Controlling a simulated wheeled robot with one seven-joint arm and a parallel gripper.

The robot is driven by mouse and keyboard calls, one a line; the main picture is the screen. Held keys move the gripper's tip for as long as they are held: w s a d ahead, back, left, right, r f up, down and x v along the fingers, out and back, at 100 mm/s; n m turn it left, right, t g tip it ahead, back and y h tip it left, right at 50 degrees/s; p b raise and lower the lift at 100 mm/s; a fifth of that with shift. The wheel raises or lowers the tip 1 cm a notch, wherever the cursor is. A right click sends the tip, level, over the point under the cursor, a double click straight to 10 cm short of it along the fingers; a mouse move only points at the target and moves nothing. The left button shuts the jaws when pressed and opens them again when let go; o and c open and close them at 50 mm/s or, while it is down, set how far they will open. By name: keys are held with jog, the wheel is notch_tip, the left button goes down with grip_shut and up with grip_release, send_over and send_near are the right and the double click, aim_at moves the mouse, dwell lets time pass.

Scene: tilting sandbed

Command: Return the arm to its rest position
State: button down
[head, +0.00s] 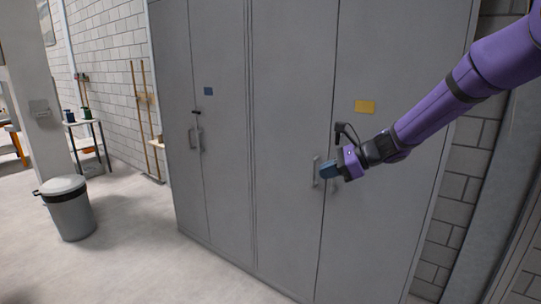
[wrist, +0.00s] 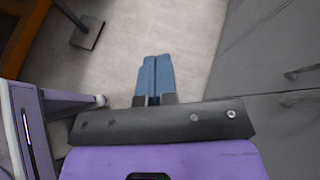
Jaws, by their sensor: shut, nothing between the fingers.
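My arm is purple and reaches in from the upper right in the head view. My gripper (head: 327,172) is at its end, in front of the tall grey cabinet (head: 285,130), by the door handle (head: 316,171) under a yellow label. In the wrist view the blue fingers of my gripper (wrist: 155,75) lie side by side, shut, with nothing between them. They point over bare floor there, and the grey cabinet doors (wrist: 270,70) are to the right. Whether the gripper touches the handle cannot be told from the head view.
A grey bin (head: 68,210) with a lid stands on the floor at the left. A small table (head: 85,123) with items stands behind it. A brick wall (head: 460,190) is right of the cabinet. The floor (head: 130,240) between bin and cabinet is clear.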

jog(key=s+d+r+n+h, duration=0.3)
jog(key=s+d+n, duration=0.2)
jog(key=s, duration=0.7)
jog(key=s+d+r+n+t+h, duration=0.1)
jog(key=s+d+r+n+h, duration=0.3)
jog(key=s, duration=0.9)
jog(key=s+d+r+n+h, duration=0.3)
jog(key=s+d+n+h, duration=0.1)
jog(key=s+n, duration=0.6)
jog(key=s+d, duration=0.1)
jog(key=s, duration=0.2)
jog(key=shift+d+r, duration=0.2)
jog(key=shift+d, duration=0.2)
jog(key=shift+s, duration=0.1)
